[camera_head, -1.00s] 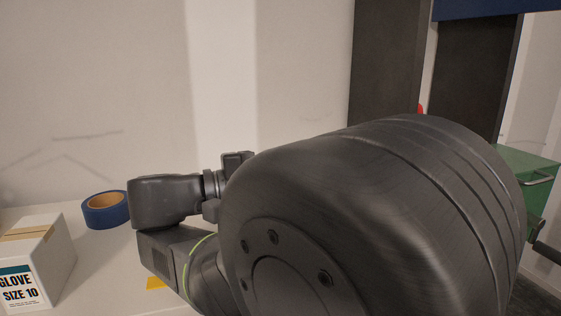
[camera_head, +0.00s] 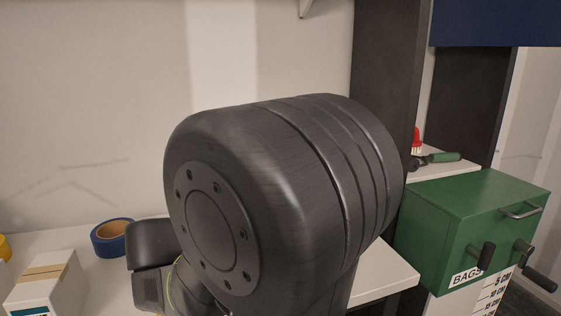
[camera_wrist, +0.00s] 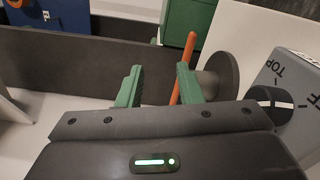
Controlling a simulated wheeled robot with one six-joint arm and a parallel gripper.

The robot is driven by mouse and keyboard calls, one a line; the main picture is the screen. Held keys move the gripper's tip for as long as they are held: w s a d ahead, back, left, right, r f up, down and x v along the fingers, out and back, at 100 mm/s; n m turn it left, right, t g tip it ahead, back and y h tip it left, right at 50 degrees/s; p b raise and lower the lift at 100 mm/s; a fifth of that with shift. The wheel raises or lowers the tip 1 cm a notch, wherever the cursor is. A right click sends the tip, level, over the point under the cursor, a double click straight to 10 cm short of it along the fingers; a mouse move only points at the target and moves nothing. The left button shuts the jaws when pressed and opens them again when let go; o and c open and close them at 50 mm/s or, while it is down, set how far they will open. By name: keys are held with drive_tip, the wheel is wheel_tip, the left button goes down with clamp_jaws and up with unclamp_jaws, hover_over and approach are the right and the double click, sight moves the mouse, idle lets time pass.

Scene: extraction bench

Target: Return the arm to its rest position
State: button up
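My gripper (camera_wrist: 160,86) shows in the wrist view with two green fingers apart. No object is clearly held between them. A thin orange rod (camera_wrist: 184,66) shows beside and behind the right finger; I cannot tell whether it touches. In the head view my dark arm links fill the middle and hide part of the bench, and the gripper itself is out of sight there.
A blue tape roll (camera_head: 112,238) and a white box (camera_head: 42,290) stand on the bench at left. A green cabinet (camera_head: 445,220) with handles is at right. In the wrist view a grey box with a dial (camera_wrist: 272,102) is close to the gripper's right.

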drive_tip(key=shift+s+a+r+p, duration=0.25)
drive_tip(key=shift+s+r+p, duration=0.2)
drive_tip(key=shift+p, duration=1.6)
drive_tip(key=b, duration=0.2)
drive_tip(key=f+b, duration=0.1)
drive_tip(key=b, duration=0.1)
drive_tip(key=shift+w+d+f, duration=0.2)
drive_tip(key=shift+w+f, duration=0.05)
drive_tip(key=shift+w, duration=0.1)
drive_tip(key=shift+b, duration=0.45)
drive_tip(key=d+b, duration=0.1)
drive_tip(key=b, duration=0.3)
drive_tip(key=shift+w, duration=0.2)
drive_tip(key=shift+d+b, duration=0.15)
drive_tip(key=shift+b, duration=0.35)
